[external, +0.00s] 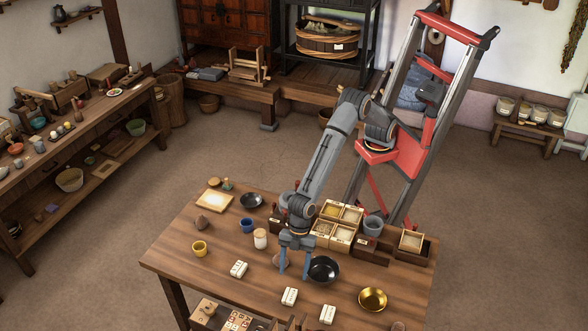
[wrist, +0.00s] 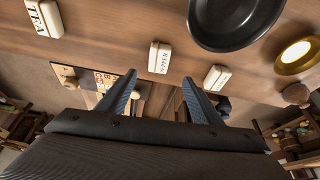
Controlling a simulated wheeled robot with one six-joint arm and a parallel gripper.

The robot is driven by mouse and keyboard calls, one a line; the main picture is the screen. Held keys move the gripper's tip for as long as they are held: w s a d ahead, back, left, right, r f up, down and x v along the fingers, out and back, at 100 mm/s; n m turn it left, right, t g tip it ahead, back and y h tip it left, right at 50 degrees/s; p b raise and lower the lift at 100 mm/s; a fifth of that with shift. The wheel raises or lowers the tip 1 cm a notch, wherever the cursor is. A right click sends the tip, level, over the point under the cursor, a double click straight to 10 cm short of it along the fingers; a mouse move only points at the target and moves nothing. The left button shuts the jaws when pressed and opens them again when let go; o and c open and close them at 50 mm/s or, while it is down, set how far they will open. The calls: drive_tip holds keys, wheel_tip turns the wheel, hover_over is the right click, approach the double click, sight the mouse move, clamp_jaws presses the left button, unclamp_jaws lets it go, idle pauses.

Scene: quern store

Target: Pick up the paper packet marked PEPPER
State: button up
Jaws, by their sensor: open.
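The white packet marked PEPPER (wrist: 159,58) lies on the wooden table, just beyond my fingertips in the wrist view. In the external view the middle packet (external: 289,297) of three near the front edge matches it by position. My gripper (external: 294,270) points down above the table, behind that packet and left of the black bowl. Its two blue fingers also show in the wrist view (wrist: 160,78), apart with nothing between them. A packet marked TEA (wrist: 44,18) lies to the left. A third packet (wrist: 216,78) lies to the right; its label is unreadable.
A black bowl (external: 324,268) stands close beside my gripper, and a gold bowl (external: 372,299) is farther right. A lidded jar (external: 260,239), a blue cup (external: 246,225) and a yellow cup (external: 199,248) stand to the left. Bare tabletop surrounds the packets.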

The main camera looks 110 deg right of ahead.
sight(290, 294)
drive_tip(key=f, duration=0.4)
drive_tip(key=shift+w+a+f, duration=0.15)
drive_tip(key=shift+a, duration=0.05)
drive_tip(key=shift+w+p+x, duration=0.1)
drive_tip(key=shift+p+x, duration=0.5)
drive_tip(key=shift+x, duration=1)
drive_tip(key=shift+w+p+x, duration=0.15)
drive_tip(key=shift+p+x, duration=0.4)
drive_tip(key=shift+x, duration=1.05)
drive_tip(key=c, duration=1.1)
drive_tip(key=shift+c, duration=0.2)
drive_tip(key=shift+r, duration=0.25)
